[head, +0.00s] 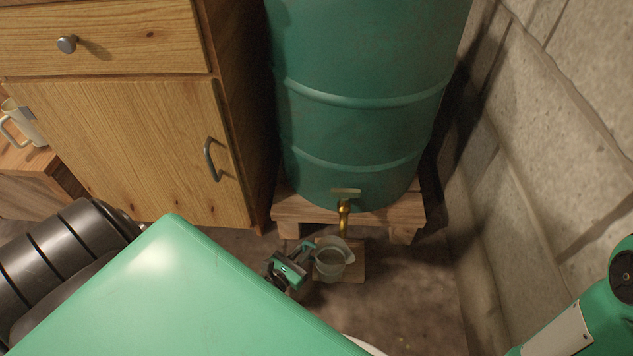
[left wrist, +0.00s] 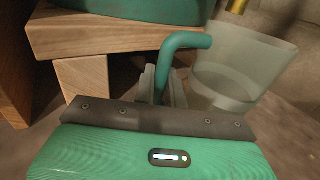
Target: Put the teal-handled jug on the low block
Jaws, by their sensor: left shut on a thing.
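The teal-handled jug (head: 331,262) is a clear, upright vessel just below the brass tap in the head view. It also shows at the right in the left wrist view (left wrist: 232,70), with its teal handle (left wrist: 184,42) toward me. My left gripper (head: 297,268) is shut on the handle. The low block (head: 354,268) is a small wooden piece on the floor under and beside the jug. I cannot tell whether the jug's base touches it. My right gripper is out of view; only a green part of my arm shows at the lower right.
A green barrel (head: 362,130) with a brass tap (head: 344,212) stands on a wooden stand (head: 296,208). A wooden cabinet (head: 130,140) is at the left, a stone wall (head: 560,110) at the right. Another jug (head: 24,122) sits far left. The floor right of the block is clear.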

